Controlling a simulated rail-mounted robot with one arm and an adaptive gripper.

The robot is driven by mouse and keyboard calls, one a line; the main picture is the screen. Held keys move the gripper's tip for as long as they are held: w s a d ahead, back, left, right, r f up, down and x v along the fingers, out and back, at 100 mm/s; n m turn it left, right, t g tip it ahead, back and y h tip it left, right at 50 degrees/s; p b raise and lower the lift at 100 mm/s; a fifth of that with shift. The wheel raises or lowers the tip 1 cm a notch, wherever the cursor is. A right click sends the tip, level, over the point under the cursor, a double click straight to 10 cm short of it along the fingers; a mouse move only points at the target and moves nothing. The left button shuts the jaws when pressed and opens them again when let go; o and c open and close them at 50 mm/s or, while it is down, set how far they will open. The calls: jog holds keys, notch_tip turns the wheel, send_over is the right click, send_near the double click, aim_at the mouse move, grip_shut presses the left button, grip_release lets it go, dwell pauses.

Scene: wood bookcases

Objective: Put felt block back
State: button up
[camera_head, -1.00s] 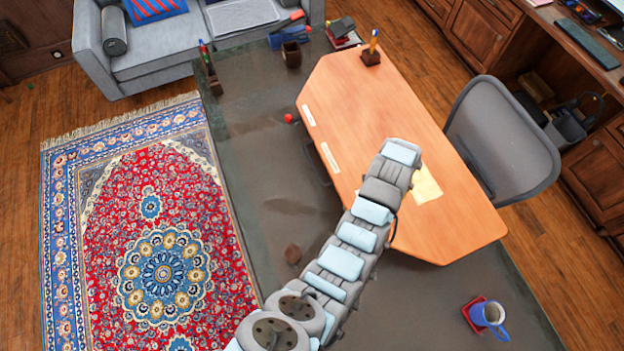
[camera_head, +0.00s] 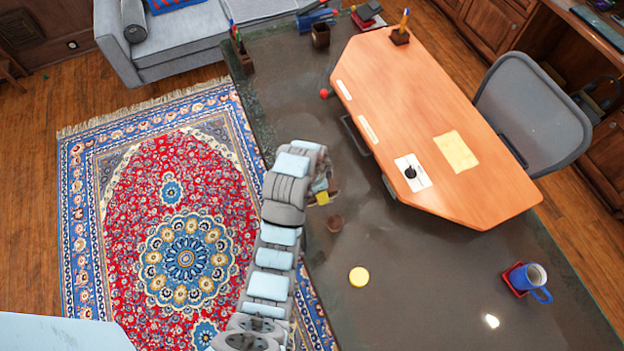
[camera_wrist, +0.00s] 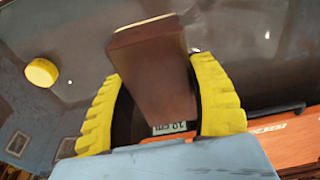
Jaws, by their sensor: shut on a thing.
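My gripper (camera_head: 323,197) is above the dark glossy tabletop (camera_head: 380,235), left of the orange-brown desk board. Its yellow fingers show in the wrist view (camera_wrist: 158,78), shut on both sides of a reddish-brown block (camera_wrist: 150,55). The block sticks out past the fingertips, clear of the tabletop. I cannot tell its material for sure, but it may be the felt block. In the head view my wrist mostly hides it. A small brown piece (camera_head: 335,223) shows on the dark top just below my gripper.
A yellow disc (camera_head: 359,277) lies on the dark top; it also shows in the wrist view (camera_wrist: 41,72). The orange board (camera_head: 430,95) bears a white card with a black knob (camera_head: 411,172) and a yellow note (camera_head: 456,151). A blue mug (camera_head: 536,280) stands at right; a red ball (camera_head: 325,93) lies farther back.

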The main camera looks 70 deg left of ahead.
jog(key=shift+s+a+f, duration=0.1)
jog(key=shift+s, duration=0.25)
jog(key=shift+a+f+b, duration=0.15)
jog(key=shift+a+b, duration=0.05)
jog(key=shift+b, duration=0.25)
jog(key=shift+w+a+f+b, duration=0.85)
jog(key=shift+a+f, duration=0.6)
jog(key=shift+a, duration=0.55)
jog(key=shift+w+a+f+b, duration=0.8)
jog(key=shift+a+f, duration=0.7)
jog(key=shift+a, duration=0.55)
jog(key=shift+w+a+f+b, duration=0.8)
jog(key=shift+a+f, duration=0.65)
jog(key=shift+a, duration=0.55)
jog(key=shift+f, duration=0.1)
jog(key=shift+w+a+f, duration=0.1)
jog(key=shift+a+f, duration=0.15)
jog(key=shift+f, duration=0.1)
jog(key=shift+d+f, duration=0.1)
jog(key=shift+f, duration=1.25)
